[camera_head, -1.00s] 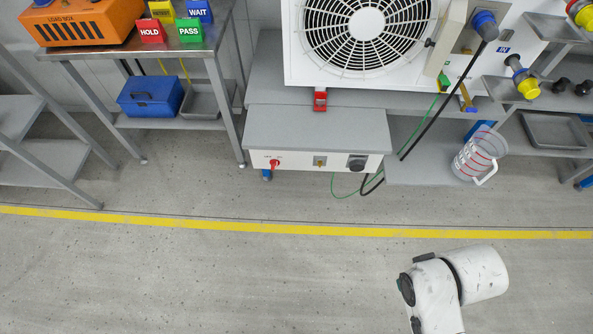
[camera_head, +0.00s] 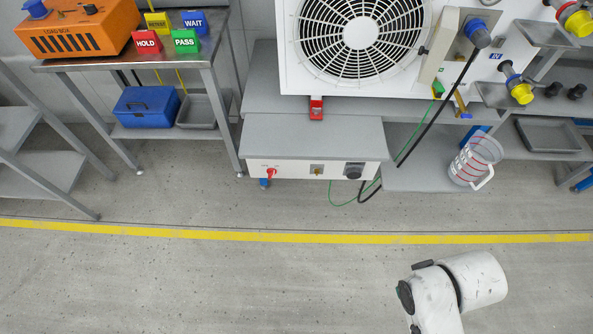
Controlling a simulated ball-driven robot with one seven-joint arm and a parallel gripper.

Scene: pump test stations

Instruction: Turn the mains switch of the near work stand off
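The near work stand (camera_head: 313,138) has a grey top and a white front panel. A red rotary switch (camera_head: 270,172) is at the left of that panel; its small markings are too small to read. A small brass-coloured part (camera_head: 317,170) sits mid-panel and a dark round socket or knob (camera_head: 354,170) at the right. White links of my arm show at the bottom right, apart from the stand across the yellow line. My gripper is out of view.
A fan unit (camera_head: 357,45) stands behind the panel. A clear jug (camera_head: 474,160) is on the low shelf at right. Black and green cables hang beside the stand's right end. A table with an orange load box (camera_head: 80,28) is at left. The floor before the yellow line (camera_head: 230,234) is clear.

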